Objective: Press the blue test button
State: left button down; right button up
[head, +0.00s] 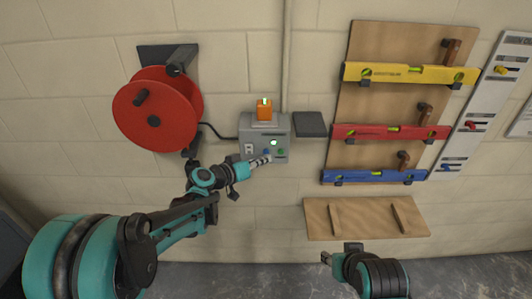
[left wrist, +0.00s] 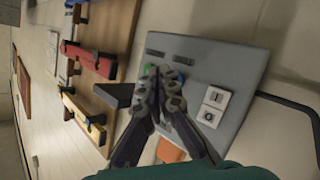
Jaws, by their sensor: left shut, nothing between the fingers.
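The grey control box (head: 248,150) is on the wall, with a lit green lamp (head: 273,142) and a green button (head: 281,151) on its face. The blue button (head: 266,151) is small and sits low on that face. My left gripper (head: 268,159) is shut and empty, its tips at the lower front of the box beside the blue button. In the left wrist view the shut fingertips (left wrist: 163,74) partly cover the blue button; I cannot tell whether they touch it. Part of my right gripper (head: 340,257) shows low in the head view; its finger state is unclear.
An orange item (head: 264,109) sits on top of the box. A red cable reel (head: 150,112) hangs to the left, with a dark cable to the box. A dark plate (head: 311,124) is close on the right. A wooden board (head: 375,105) with levels hangs further right.

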pick_arm(q)
jog(key=shift+w, duration=0.1)
dwell(0.7)
jog(key=shift+w, duration=0.35)
jog(key=shift+w, duration=0.35)
dwell(0.6)
dwell(0.3)
jog(key=shift+s, duration=0.8)
jog(key=shift+s, duration=0.1)
jog(key=s, duration=0.4)
jog(key=shift+s, duration=0.4)
dwell(0.3)
